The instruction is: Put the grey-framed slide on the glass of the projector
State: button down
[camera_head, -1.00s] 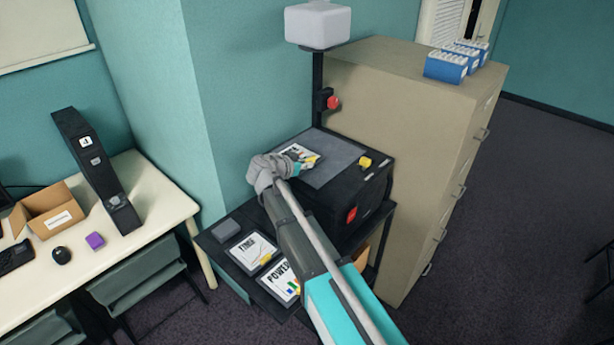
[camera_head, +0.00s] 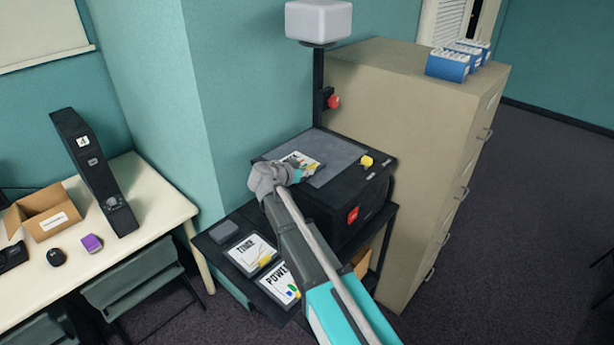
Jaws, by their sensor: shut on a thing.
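The projector (camera_head: 330,204) is a black box with a grey glass top (camera_head: 340,163), a post and a pale head (camera_head: 319,22). My gripper (camera_head: 300,170) is over the left part of the glass, shut on a slide (camera_head: 309,160). The slide has a white face with dark print and a yellow patch. The gripper hides part of it, and its frame colour is hard to make out. It lies nearly flat, at or just above the glass; I cannot tell whether it touches.
Two other slides, one marked TIMER or similar (camera_head: 252,254) and one marked POWER (camera_head: 281,283), lie on the black cart shelf left of the projector beside a grey block (camera_head: 224,231). A yellow knob (camera_head: 366,161) sits on the projector's right. A beige cabinet (camera_head: 420,150) stands close behind.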

jog(key=shift+f, duration=0.25)
jog(key=c, duration=0.7)
grip_release()
jog(key=shift+r, duration=0.1)
jog(key=shift+r, duration=0.1)
jog(key=shift+s+r, duration=0.1)
jog(key=shift+p+v, duration=2.35)
jog(key=shift+v, duration=3.6)
